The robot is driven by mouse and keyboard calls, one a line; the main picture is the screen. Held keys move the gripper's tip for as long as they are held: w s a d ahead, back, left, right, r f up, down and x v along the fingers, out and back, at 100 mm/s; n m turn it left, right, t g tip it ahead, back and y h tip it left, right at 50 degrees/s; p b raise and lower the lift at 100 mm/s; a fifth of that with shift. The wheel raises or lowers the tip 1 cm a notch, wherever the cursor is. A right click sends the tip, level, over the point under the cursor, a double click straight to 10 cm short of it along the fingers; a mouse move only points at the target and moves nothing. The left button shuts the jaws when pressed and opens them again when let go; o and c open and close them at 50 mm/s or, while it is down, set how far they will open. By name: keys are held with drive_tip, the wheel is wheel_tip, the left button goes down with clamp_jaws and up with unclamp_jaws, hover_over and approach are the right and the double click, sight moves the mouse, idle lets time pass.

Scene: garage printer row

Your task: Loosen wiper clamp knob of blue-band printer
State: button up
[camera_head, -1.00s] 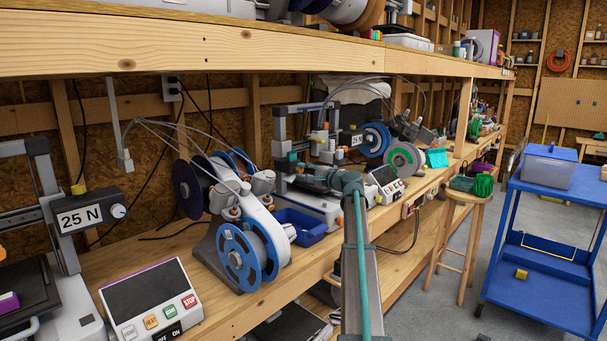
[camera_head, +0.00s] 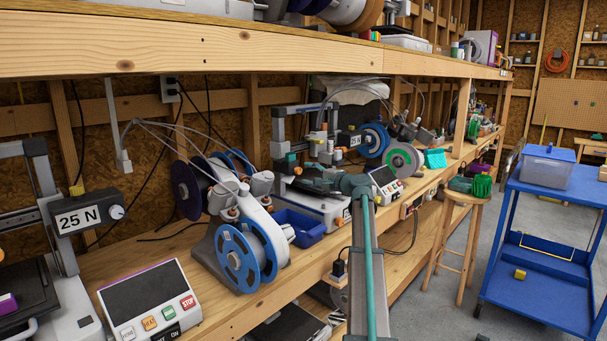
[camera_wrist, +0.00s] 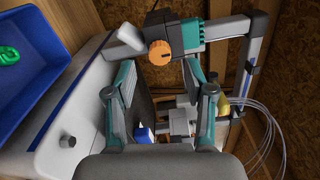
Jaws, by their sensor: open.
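In the wrist view my gripper (camera_wrist: 161,76) is open, with one teal-and-grey finger on each side and nothing held. An orange knob (camera_wrist: 160,53) on a dark block with teal parts shows just beyond the fingertips, roughly between them. I cannot tell whether it is the wiper clamp knob, and no contact is visible. The block sits on the grey frame of a printer (camera_wrist: 228,26). In the head view my gripper (camera_head: 302,180) reaches left over this printer (camera_head: 328,205); its fingertips are hard to make out.
A blue bin (camera_head: 300,232) stands in front of the printer; in the wrist view it (camera_wrist: 45,85) holds a green item. Blue spools (camera_head: 240,258) stand at left, a control panel (camera_head: 384,182) at right.

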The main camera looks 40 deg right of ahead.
drive_tip(key=s+d, duration=0.1)
drive_tip(key=s, duration=0.7)
drive_tip(key=shift+d, duration=0.2)
